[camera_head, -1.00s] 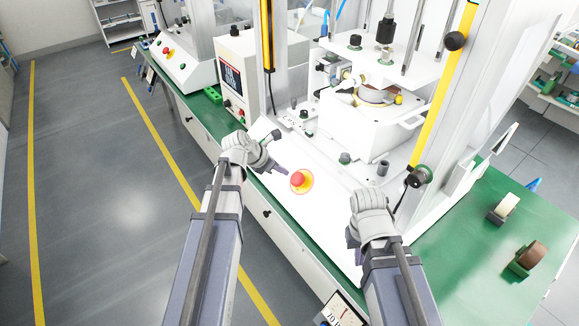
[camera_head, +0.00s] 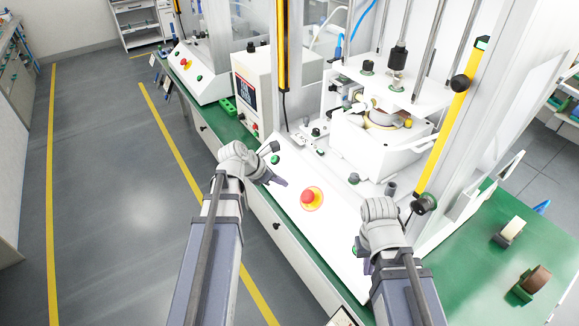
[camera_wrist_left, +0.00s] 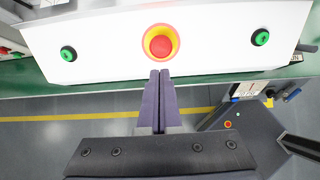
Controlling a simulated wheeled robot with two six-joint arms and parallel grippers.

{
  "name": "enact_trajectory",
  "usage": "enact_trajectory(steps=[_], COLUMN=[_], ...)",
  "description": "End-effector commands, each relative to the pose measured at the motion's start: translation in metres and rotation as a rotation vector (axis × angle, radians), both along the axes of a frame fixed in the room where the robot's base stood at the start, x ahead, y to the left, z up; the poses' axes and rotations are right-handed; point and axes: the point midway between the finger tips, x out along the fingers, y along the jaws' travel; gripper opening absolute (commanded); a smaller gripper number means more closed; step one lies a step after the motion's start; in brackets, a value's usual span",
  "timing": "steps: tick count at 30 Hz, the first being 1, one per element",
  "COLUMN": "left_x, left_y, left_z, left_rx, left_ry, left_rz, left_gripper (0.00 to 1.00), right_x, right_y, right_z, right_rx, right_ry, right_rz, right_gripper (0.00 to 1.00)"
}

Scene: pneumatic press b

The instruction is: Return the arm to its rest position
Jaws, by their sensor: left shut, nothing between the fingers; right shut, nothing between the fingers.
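My left gripper (camera_head: 281,181) is shut and empty, just left of the red emergency button (camera_head: 312,197) in its yellow ring on the white control panel (camera_head: 310,235). In the left wrist view the closed fingertips (camera_wrist_left: 160,76) appear just below the red button (camera_wrist_left: 160,43); whether they touch the panel I cannot tell. My right gripper (camera_head: 365,258) is at the panel's right end, shut and empty, with its fingers partly hidden by the wrist. Green buttons sit at the left (camera_wrist_left: 68,53) and right (camera_wrist_left: 260,37) of the panel.
The press (camera_head: 385,130) stands behind the panel, with a yellow light bar (camera_head: 445,140) at its right. A white control box (camera_head: 255,85) is at the left. Open floor (camera_head: 110,200) lies to the left.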

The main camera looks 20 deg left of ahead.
Motion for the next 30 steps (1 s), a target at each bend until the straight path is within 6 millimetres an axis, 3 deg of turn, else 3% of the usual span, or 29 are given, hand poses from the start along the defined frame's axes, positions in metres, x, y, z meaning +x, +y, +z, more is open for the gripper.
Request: enact_trajectory(steps=[5,10,15,21,30], left_x=[-0.001,-0.016,-0.052,-0.101,-0.162], left_y=[-0.002,-0.035,-0.092,-0.14,-0.176], left_z=[0.0,-0.01,-0.027,-0.041,-0.047], left_rx=[0.007,0.144,0.408,0.659,0.824], left_ry=[-0.002,-0.023,-0.078,-0.156,-0.257], left_rz=[-0.011,-0.253,-0.791,-1.485,-2.393], left_gripper=[0.0,0.0,0.0,0.0,0.0], right_x=[0.0,0.0,0.0,0.0,0.0], right_y=[0.0,0.0,0.0,0.0,0.0], right_z=[0.0,0.0,0.0,0.0,0.0], right_rx=[0.0,0.0,0.0,0.0,0.0], right_ry=[0.0,0.0,0.0,0.0,0.0], right_rz=[0.0,0.0,0.0,0.0,0.0], right_gripper=[0.0,0.0,0.0,0.0,0.0])
